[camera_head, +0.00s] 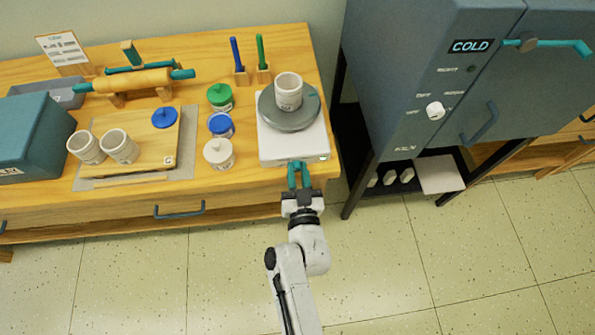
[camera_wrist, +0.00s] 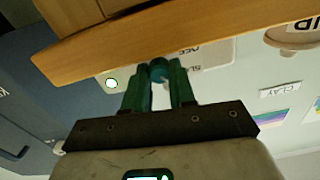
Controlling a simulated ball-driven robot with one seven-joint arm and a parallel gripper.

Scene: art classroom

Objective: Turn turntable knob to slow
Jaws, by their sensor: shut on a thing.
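The turntable (camera_head: 264,142) is a white box with a round grey wheel (camera_head: 288,121) on top, at the right end of the wooden table. A pale cup (camera_head: 288,91) stands on the wheel. My gripper (camera_head: 299,169) is at the front face of the turntable. In the wrist view my teal fingers (camera_wrist: 162,76) are shut on the dark teal knob (camera_wrist: 159,67), one finger on each side. Partly hidden lettering that seems to begin "SL" shows beside the knob. The knob's pointer and exact setting cannot be told. A small green light (camera_wrist: 112,84) is lit on the panel.
The wooden table edge (camera_wrist: 130,40) runs close by my fingers. Jars, including a white-lidded one (camera_head: 219,153), stand left of the turntable. A blue-grey kiln marked COLD (camera_head: 430,60) stands to the right. The floor in front (camera_head: 160,285) is clear.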

